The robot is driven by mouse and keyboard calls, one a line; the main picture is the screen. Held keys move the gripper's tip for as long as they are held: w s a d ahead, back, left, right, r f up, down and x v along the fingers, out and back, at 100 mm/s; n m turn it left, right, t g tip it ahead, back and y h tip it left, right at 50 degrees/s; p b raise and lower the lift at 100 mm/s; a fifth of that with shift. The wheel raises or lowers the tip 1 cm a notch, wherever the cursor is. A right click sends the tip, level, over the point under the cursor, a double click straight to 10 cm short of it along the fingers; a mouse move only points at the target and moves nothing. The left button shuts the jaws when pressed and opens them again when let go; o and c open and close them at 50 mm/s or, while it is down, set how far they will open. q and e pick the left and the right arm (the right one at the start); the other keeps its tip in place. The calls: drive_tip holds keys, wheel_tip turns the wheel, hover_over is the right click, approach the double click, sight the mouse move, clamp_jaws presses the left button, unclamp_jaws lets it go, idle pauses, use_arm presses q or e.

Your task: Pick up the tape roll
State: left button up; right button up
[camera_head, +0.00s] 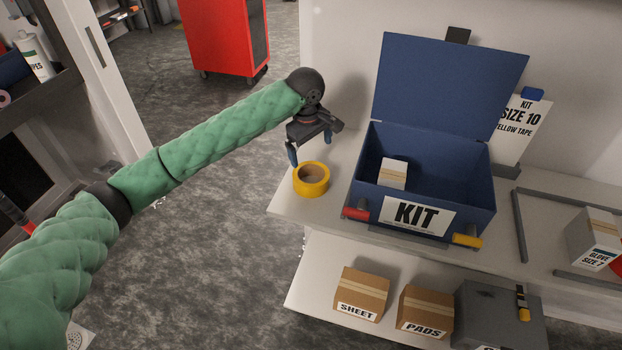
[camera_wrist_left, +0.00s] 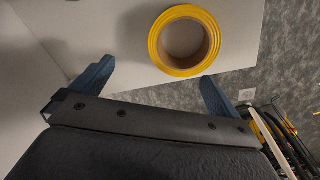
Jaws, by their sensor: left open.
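A yellow tape roll (camera_head: 311,190) lies flat on the left end of the white bench, near its edge. My left gripper (camera_head: 309,156) is open just above and behind the roll, with its fingers pointing down. In the left wrist view the tape roll (camera_wrist_left: 184,41) shows as a yellow ring with a brown core, ahead of the two blue fingertips (camera_wrist_left: 155,82) and nearer the right one. The fingers appear apart from the roll. My right gripper is in neither view.
An open blue KIT box (camera_head: 480,186) holding a small white carton (camera_head: 393,173) stands right of the roll. Cardboard SHEET (camera_head: 362,290) and PADS (camera_head: 426,308) boxes sit on the lower shelf. Open floor lies left of the bench.

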sight(311, 174)
use_arm(q)
drive_tip(key=shift+n+g+y, duration=0.4)
drive_tip(key=shift+n+g, duration=0.2)
drive_tip(key=shift+n, duration=0.3)
drive_tip(key=s+f, duration=0.1)
drive_tip(key=s+f+p, duration=0.1)
drive_tip(key=s, duration=0.1)
drive_tip(key=shift+a+f, duration=0.35)
drive_tip(key=shift+f, duration=0.05)
drive_tip(key=f+p, duration=0.2)
drive_tip(key=f, duration=0.1)
drive_tip(key=f+p, duration=0.1)
drive_tip(key=shift+d+f, duration=0.15)
drive_tip(key=shift+d, duration=0.15)
drive_tip(key=shift+f, duration=0.55)
drive_tip(key=c, duration=0.7)
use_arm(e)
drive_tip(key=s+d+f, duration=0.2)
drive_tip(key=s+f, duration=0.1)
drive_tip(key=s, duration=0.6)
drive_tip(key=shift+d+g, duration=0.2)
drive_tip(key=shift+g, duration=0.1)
use_arm(q)
drive_tip(key=shift+r, duration=0.15)
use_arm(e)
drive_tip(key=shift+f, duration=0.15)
